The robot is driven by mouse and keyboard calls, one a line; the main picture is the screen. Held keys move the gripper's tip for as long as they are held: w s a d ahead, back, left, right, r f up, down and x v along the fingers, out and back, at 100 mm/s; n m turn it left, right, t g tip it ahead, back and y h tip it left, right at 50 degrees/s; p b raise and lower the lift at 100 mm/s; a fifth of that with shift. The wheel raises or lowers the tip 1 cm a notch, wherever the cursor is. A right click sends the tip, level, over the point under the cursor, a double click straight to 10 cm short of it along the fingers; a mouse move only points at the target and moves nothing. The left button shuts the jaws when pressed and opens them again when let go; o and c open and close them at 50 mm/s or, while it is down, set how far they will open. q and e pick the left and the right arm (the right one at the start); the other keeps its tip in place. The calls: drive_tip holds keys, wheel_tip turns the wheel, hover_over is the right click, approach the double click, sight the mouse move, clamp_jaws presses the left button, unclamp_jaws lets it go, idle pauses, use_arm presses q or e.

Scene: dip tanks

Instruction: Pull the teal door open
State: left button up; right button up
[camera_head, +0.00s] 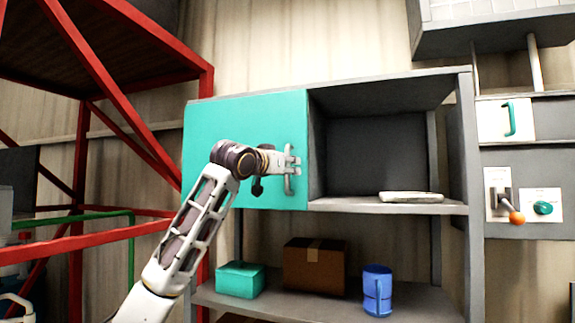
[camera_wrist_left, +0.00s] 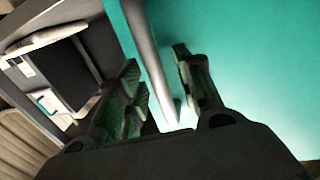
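The teal door (camera_head: 225,125) covers the left part of the grey cabinet's upper level and looks closed. Its upright grey bar handle (camera_head: 289,184) is near the door's right edge. My left gripper (camera_head: 294,161) is at the handle, coming from the left across the door. In the left wrist view the handle (camera_wrist_left: 147,45) runs between the two fingers of my left gripper (camera_wrist_left: 158,85). The fingers are apart, with gaps seen beside the bar, so they do not look closed on it. My right gripper is not in view.
The open compartment right of the door holds a flat pale object (camera_head: 411,197). A red frame (camera_head: 140,135) stands close on the left. Wall controls (camera_head: 515,204) are at right.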

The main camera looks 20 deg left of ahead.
use_arm(q)
drive_tip(key=shift+w, duration=0.15)
clamp_jaws()
drive_tip(key=shift+s, duration=0.25)
idle(0.4)
